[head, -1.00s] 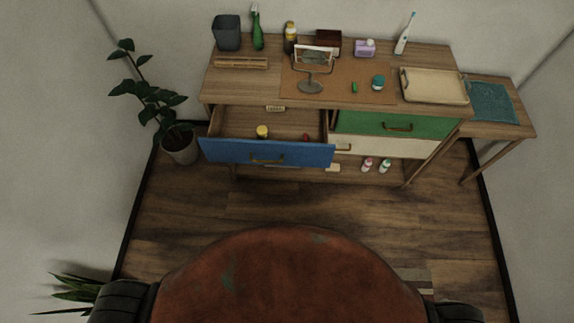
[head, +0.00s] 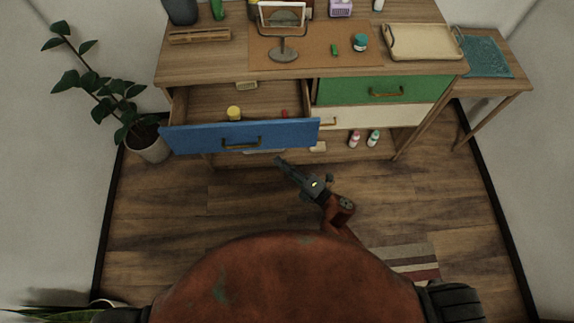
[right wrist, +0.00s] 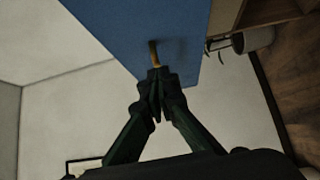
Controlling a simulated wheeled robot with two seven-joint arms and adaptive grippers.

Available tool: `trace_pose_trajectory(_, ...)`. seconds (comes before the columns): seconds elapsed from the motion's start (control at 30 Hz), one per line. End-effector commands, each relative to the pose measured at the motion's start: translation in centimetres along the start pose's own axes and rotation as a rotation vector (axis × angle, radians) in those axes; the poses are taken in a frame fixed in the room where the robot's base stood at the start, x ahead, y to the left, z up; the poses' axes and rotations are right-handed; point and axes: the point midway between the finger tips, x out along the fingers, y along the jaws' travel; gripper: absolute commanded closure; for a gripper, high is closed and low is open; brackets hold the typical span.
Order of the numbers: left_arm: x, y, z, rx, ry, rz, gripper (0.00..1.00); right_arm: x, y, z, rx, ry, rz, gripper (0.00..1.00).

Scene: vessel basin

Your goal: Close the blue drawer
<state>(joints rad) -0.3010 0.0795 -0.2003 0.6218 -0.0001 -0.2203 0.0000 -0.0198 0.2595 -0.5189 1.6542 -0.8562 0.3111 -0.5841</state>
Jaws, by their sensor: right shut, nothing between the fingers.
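The blue drawer (head: 185,138) is pulled out at the left of the wooden dresser. Its front has a brass handle (head: 241,142), and a yellow-capped item (head: 234,113) and a small red item (head: 285,113) lie inside. My right gripper (head: 279,161) is shut and empty, in front of and just below the drawer's right half in the head view. In the right wrist view the shut fingertips (right wrist: 156,76) point at the blue front (right wrist: 110,28) near its handle (right wrist: 154,52). I cannot tell whether they touch it. My left gripper is out of view.
A shut green drawer (head: 350,91) and a cream drawer (head: 390,118) are to the right. A mirror (head: 283,40) and a tray (head: 422,41) stand on top. A potted plant (head: 148,143) is left of the dresser.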

Motion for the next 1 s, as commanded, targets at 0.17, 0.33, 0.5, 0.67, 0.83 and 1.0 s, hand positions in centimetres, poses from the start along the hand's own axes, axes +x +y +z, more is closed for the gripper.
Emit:
trace_pose_trajectory(0.17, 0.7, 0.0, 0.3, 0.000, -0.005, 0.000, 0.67, 3.9, -0.2, 0.0, 0.002, 0.000, 0.000, 1.00)
trace_pose_trajectory(0.33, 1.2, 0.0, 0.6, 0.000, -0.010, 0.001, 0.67, 6.3, -0.2, 1.3, -0.001, -0.001, -0.001, 1.00)
trace_pose_trajectory(0.5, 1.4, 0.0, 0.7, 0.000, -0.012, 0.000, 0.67, 7.5, -0.2, 2.5, 0.002, -0.001, -0.002, 1.00)
trace_pose_trajectory(0.67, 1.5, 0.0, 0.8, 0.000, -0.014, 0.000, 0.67, 7.8, -0.2, 2.9, 0.002, -0.002, -0.002, 1.00)
trace_pose_trajectory(0.83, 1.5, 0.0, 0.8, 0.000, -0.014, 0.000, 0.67, 7.8, -0.2, 2.9, 0.002, -0.002, -0.002, 1.00)
trace_pose_trajectory(1.0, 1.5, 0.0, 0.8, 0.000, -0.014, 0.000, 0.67, 7.8, -0.2, 3.0, 0.003, -0.003, -0.002, 1.00)
